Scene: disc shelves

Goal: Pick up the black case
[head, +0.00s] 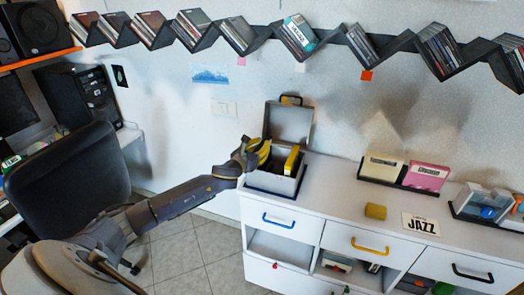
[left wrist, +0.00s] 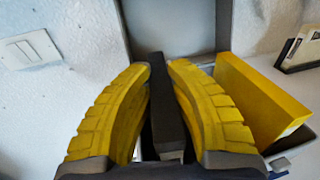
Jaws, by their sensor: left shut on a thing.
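The black case (left wrist: 166,105) is a thin dark slab standing on edge between the yellow fingers of my left gripper (left wrist: 160,90) in the left wrist view. The fingers are shut on it from both sides. In the head view my left gripper (head: 262,153) is at the left part of an open grey box (head: 270,183) with a raised lid (head: 289,123). I cannot make out the black case there, and its lower end is hidden. A yellow case (head: 292,160) stands in the box to the right of the gripper; it also shows in the left wrist view (left wrist: 258,98).
The box stands at the left end of a white cabinet top (head: 335,190). To the right are a yellow cylinder (head: 375,211), a JAZZ card (head: 420,224) and a black tray holding cream (head: 382,168) and pink (head: 427,176) cases. A zigzag disc shelf (head: 265,38) runs along the wall above.

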